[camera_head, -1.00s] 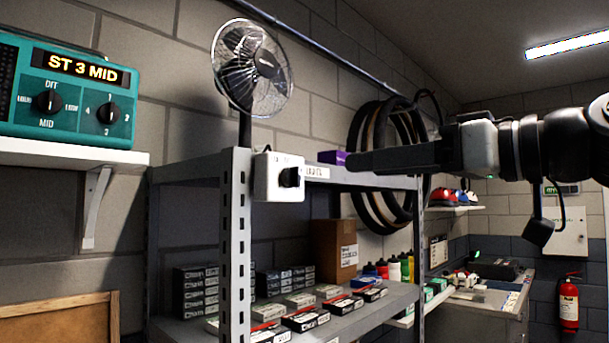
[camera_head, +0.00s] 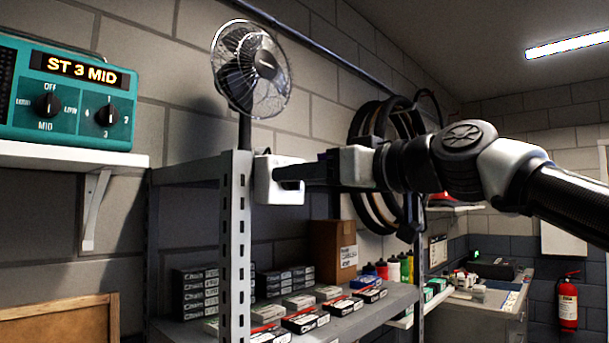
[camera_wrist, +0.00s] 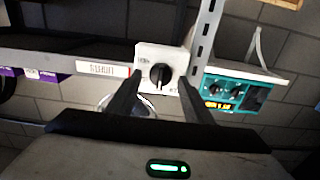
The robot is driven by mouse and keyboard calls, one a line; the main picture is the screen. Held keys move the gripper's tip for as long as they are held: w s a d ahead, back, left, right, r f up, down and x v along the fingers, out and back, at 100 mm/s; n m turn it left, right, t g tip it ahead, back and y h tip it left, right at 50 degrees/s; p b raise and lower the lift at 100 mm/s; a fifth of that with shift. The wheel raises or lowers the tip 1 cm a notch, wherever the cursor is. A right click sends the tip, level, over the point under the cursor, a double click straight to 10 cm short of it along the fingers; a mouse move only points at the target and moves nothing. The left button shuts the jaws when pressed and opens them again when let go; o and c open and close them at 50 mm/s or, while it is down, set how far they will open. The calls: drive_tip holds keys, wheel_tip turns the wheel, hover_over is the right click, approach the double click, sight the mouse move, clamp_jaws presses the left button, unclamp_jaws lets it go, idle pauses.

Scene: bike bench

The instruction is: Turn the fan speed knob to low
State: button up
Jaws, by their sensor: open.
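The fan (camera_head: 250,70) stands behind the top of the metal shelf. Its speed control is a white box (camera_head: 264,182) on the shelf's front upright. In the wrist view the white box (camera_wrist: 146,55) carries a black round knob (camera_wrist: 160,75) with a pale pointer mark; its labels are too small to read. My gripper (camera_head: 285,178) reaches in from the right at the box and hides the knob in the head view. In the wrist view my gripper (camera_wrist: 155,85) is open, with one finger on each side of the knob. I cannot tell whether the fingers touch it.
A teal radio (camera_head: 65,95) reading "ST 3 MID" sits on a white wall shelf (camera_head: 70,156) at left, with its own black knobs. The metal shelf (camera_head: 236,240) holds several small boxes (camera_head: 300,300) and a cardboard box (camera_head: 333,250). Tyres (camera_head: 385,150) hang behind my arm.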

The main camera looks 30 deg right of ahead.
drive_tip(key=c, duration=1)
